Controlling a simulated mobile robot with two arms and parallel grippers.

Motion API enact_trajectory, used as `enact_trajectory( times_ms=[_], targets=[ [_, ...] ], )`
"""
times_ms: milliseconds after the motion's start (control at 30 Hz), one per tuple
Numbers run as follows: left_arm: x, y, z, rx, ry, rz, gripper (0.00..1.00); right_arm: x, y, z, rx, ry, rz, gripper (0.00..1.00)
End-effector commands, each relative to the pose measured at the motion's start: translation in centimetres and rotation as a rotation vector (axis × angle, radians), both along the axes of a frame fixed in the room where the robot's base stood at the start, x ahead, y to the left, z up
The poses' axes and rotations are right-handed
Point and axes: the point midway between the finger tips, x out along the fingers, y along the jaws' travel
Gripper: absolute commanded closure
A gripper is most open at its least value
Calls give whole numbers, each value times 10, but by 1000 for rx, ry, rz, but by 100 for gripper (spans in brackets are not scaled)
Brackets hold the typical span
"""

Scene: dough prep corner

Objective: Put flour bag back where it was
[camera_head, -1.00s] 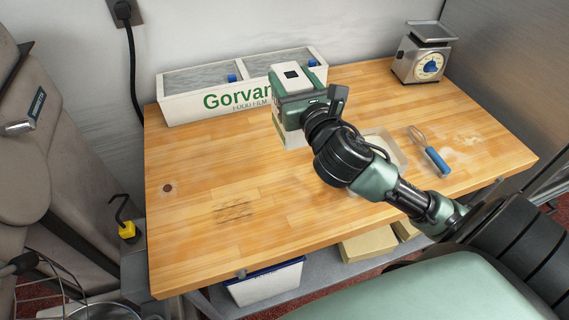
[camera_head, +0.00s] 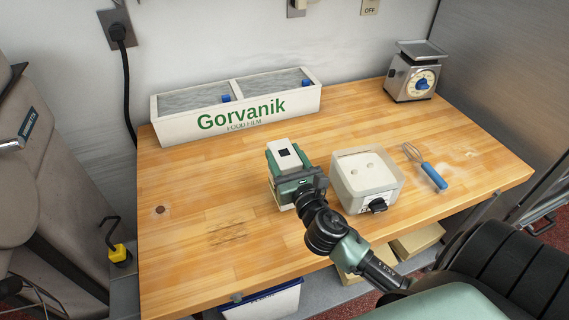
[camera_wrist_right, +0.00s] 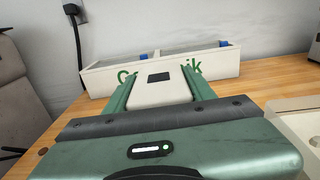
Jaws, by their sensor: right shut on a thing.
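The flour bag is a small off-white block with a dark square on top (camera_head: 284,151). It is in the jaws of my right gripper (camera_head: 284,170), left of the white square container on the table. In the right wrist view the bag (camera_wrist_right: 160,91) stands upright between the two green fingers (camera_wrist_right: 160,88), which are shut on its sides. My left gripper is not in view.
The wooden table (camera_head: 200,230) has clear room left and front of the bag. A Gorvanik food film box (camera_head: 180,126) stands behind. A white container (camera_head: 344,184) stands close on the right, then a blue-handled whisk (camera_head: 433,175) and a scale (camera_head: 398,82).

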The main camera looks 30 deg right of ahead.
Motion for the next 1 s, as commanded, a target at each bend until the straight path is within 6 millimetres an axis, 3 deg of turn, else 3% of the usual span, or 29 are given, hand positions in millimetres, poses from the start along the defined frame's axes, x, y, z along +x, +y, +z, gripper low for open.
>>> enact_trajectory(
  times_ms=[33,133,567,600,633,1000],
  targets=[
    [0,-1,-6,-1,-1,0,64,0,-1,-12,1,1,-3,100],
    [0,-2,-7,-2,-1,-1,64,0,0,-21,1,1,-1,100],
    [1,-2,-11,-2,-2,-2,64,0,0,-26,-1,0,0,100],
    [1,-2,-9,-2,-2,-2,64,0,0,-25,-1,0,0,35],
    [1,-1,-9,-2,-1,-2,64,0,0,-25,-1,0,0,26],
    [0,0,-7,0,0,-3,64,0,0,-21,-1,-1,0,24]
  ],
)
